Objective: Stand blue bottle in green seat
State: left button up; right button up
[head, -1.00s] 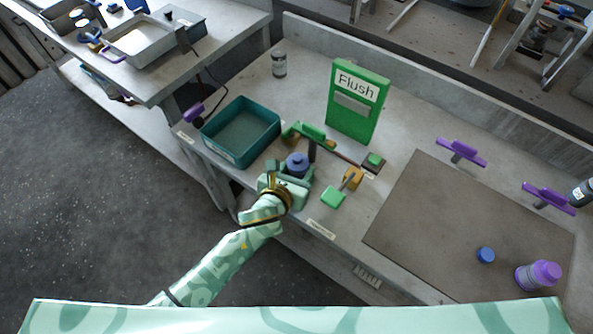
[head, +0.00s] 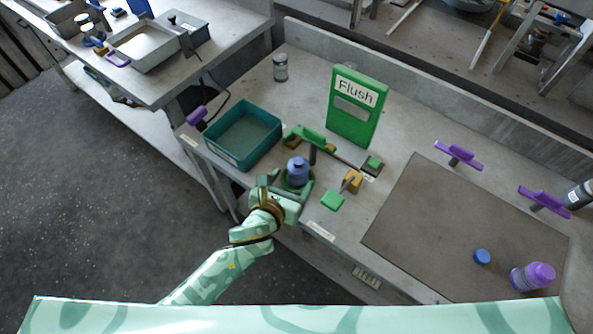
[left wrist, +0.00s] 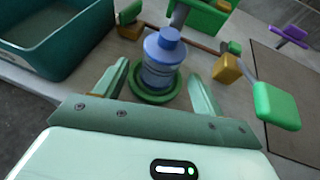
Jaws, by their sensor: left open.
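The blue bottle (head: 298,170) stands upright in the green round seat (head: 309,184) near the table's front edge. In the left wrist view the blue bottle (left wrist: 161,58) rises from inside the ring of the green seat (left wrist: 153,94). My left gripper (head: 290,190) is open just in front of the seat. In the left wrist view its two fingers (left wrist: 160,90) are spread on either side of the bottle, with gaps between them and the bottle. My right gripper is not in view.
A teal bin (head: 243,134) stands left of the seat, and a green Flush box (head: 356,105) behind it. A green-handled lever (head: 333,200) with a yellow block (head: 351,181) is close on the right. A brown mat (head: 440,225) holds a purple bottle (head: 532,276) and blue cap (head: 482,256).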

pick_arm(q)
jog(key=p+v, duration=0.1)
jog(key=v, duration=0.6)
jog(key=shift+s+a, duration=0.15)
jog(key=shift+s, duration=0.1)
jog(key=shift+r, duration=0.1)
jog(key=s+a+f+n+g+y, duration=0.1)
jog(key=s+a+f+n+g, duration=0.1)
jog(key=s+a+f+n, duration=0.45)
jog(key=s+a+f+n+g+y, duration=0.25)
jog(key=f+n, duration=0.35)
jog(key=f, duration=0.4)
jog(key=s+a+f+n+g+y, duration=0.1)
jog(key=s+a+f+n+g, duration=0.15)
jog(key=a+f+n, duration=0.4)
jog(key=s+a+f+n+g, duration=0.2)
jog(key=s+f+n, duration=0.3)
jog(key=s+n, duration=0.4)
jog(key=s+a+f+n+g, duration=0.2)
jog(key=s+f+n, duration=0.4)
jog(key=s, duration=0.9)
jog(key=a+n, duration=0.1)
jog(key=n, duration=0.2)
jog(key=shift+a+f+g+y, duration=0.2)
jog(key=shift+g+y, duration=0.1)
jog(key=shift+y, duration=0.05)
jog(key=shift+w, duration=0.1)
